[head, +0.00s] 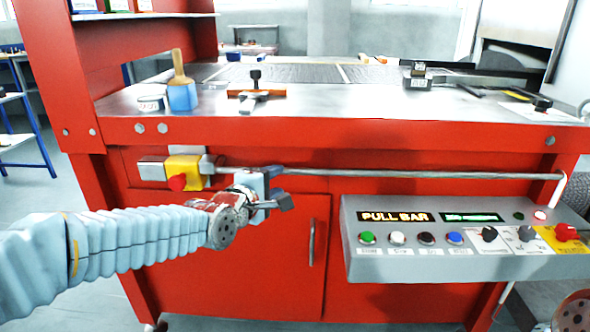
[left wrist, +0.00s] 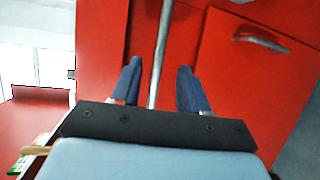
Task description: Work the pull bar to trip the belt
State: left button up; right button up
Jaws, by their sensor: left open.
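The pull bar (head: 420,173) is a thin grey rod running level along the red front of the machine, under the tabletop edge. Its left end meets a yellow switch box (head: 184,167) with a red button. My left gripper (head: 276,190) is at the left part of the bar, with its jaws open. In the left wrist view the bar (left wrist: 160,55) runs between the two blue fingers of the gripper (left wrist: 158,80), with a gap on both sides. My right gripper is out of sight.
A grey control panel (head: 440,268) with a lit "PULL BAR" display, coloured buttons and knobs stands out at the right, below the bar. A red cabinet door with a handle (head: 312,243) lies below. A blue cup with a brush (head: 182,95) stands on the tabletop.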

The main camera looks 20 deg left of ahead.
aim_at(290, 173)
pick_arm(q)
jog(key=p+x, duration=0.2)
jog(key=x, duration=0.8)
jog(key=shift+w+f+p, duration=0.1)
jog(key=shift+w+p, duration=0.2)
jog(key=shift+w, duration=0.1)
jog(key=shift+c, duration=0.2)
grip_shut()
